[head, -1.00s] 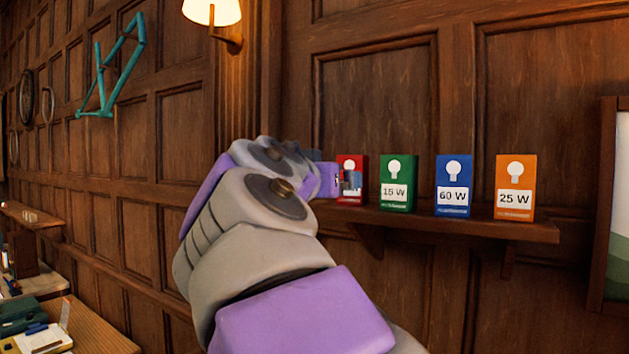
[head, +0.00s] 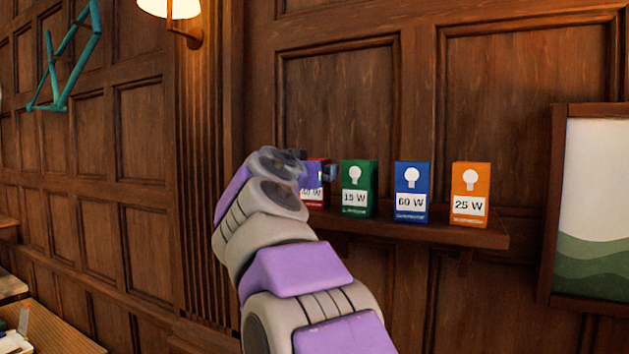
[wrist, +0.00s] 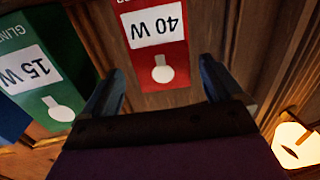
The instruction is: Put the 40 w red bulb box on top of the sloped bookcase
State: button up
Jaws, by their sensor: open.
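The red bulb box (head: 317,198) stands at the left end of the wall shelf, partly hidden behind my arm in the head view. In the wrist view, which is upside down, the red box (wrist: 157,42) shows its 40 W label. My gripper (wrist: 161,64) is open, with its two fingers apart on either side of the red box's picture area. The box appears ahead of the fingers; I cannot tell whether they touch it. In the head view my gripper is mostly hidden by the arm. I cannot make out a sloped bookcase in these frames.
The green 15 W box (head: 359,188) stands close beside the red one. The blue 60 W box (head: 412,191) and orange 25 W box (head: 470,194) follow on the shelf (head: 400,232). A lamp (head: 170,10) and a framed picture (head: 590,205) hang on the wall.

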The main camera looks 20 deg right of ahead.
jog(key=x, duration=0.1)
jog(key=p+x, duration=0.1)
jog(key=x, duration=0.1)
jog(key=p+x, duration=0.1)
jog(key=shift+w+f, duration=0.25)
jog(key=shift+w, duration=0.3)
jog(key=shift+s, duration=0.1)
jog(key=shift+s, duration=0.1)
jog(key=shift+d, duration=0.1)
jog(key=c, duration=1.1)
jog(key=shift+c, duration=0.2)
jog(key=shift+r, duration=0.1)
jog(key=shift+r+p, duration=2.7)
jog(key=shift+r, duration=2.2)
